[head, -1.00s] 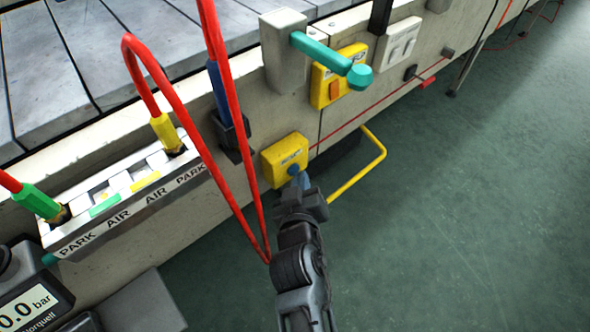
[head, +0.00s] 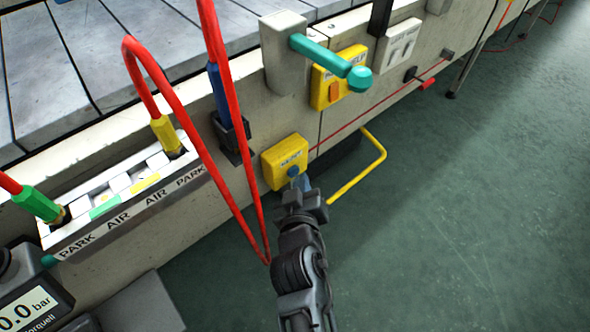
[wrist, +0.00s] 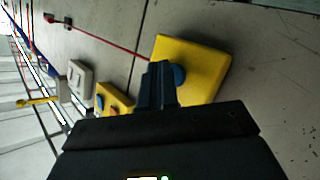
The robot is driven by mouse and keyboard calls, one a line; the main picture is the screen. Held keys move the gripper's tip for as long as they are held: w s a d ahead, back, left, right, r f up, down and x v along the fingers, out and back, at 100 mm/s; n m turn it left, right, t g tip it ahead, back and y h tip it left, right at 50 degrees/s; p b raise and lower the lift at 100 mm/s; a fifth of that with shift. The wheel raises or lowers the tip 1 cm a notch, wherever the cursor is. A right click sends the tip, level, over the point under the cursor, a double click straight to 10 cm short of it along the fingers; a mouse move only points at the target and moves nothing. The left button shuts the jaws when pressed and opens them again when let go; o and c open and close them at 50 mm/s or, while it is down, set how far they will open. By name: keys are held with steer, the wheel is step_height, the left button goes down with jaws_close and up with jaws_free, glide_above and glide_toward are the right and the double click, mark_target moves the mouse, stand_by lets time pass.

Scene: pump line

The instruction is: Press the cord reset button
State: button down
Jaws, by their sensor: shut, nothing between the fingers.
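The cord reset is a yellow box (head: 277,162) on the side panel, with a blue round button (head: 293,171) on its face. In the wrist view the yellow box (wrist: 199,62) and part of the blue button (wrist: 179,75) show beside my fingers. My gripper (head: 303,183) is shut and empty. Its fingertips are right at the button in the head view, and they cover part of it in the wrist view (wrist: 159,70). I cannot tell whether they touch it or whether it is pushed in.
A thin red cord (head: 375,113) runs right along the panel. A yellow bent bar (head: 375,165) sticks out right of the box. Red hoses (head: 228,120) hang to the left. A teal lever (head: 325,56) and another yellow box (head: 327,90) are above.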

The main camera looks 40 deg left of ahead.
steer(key=shift+d, duration=0.55)
steer(key=shift+s+d+p, duration=0.15)
steer(key=shift+d+p, duration=1.1)
steer(key=shift+s+d+p, duration=0.1)
steer(key=shift+d+p, duration=1.1)
steer(key=shift+d, duration=0.05)
